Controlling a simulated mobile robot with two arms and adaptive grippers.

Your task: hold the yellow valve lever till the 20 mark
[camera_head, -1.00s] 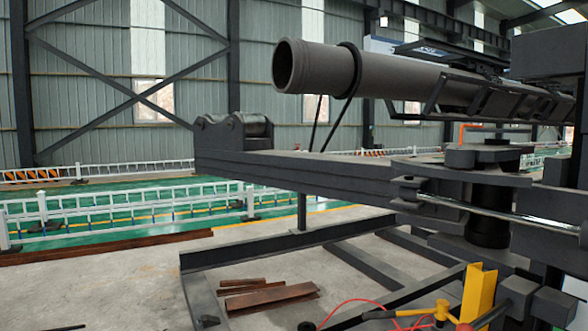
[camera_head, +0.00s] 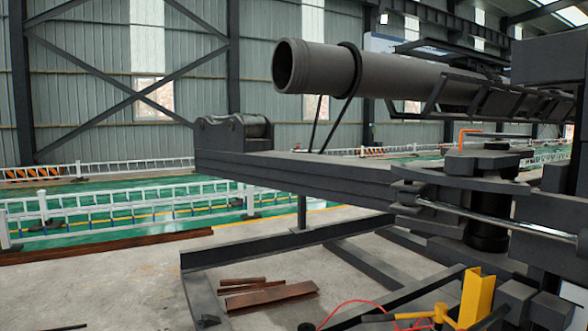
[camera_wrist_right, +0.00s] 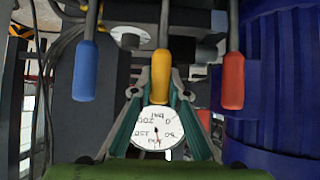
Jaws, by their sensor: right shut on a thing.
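The yellow valve lever (camera_wrist_right: 160,68) hangs down in the middle of the right wrist view, between a blue lever (camera_wrist_right: 86,70) and a red lever (camera_wrist_right: 233,80). My right gripper (camera_wrist_right: 160,92) is shut on the lower end of the yellow lever, with a green-edged finger on each side. Behind and below it is a white round gauge (camera_wrist_right: 146,135), seen upside down. Its numbers and the word bar show, but the needle reading is too small to tell. The lever's tip and fingers cover part of the dial. My left gripper is not in view.
A large blue ribbed body (camera_wrist_right: 280,75) stands close on the right in the wrist view, and dark cables (camera_wrist_right: 50,85) run at the left. The head view shows a long grey pipe (camera_head: 390,76) on a dark machine frame, with a yellow post (camera_head: 478,295) at lower right.

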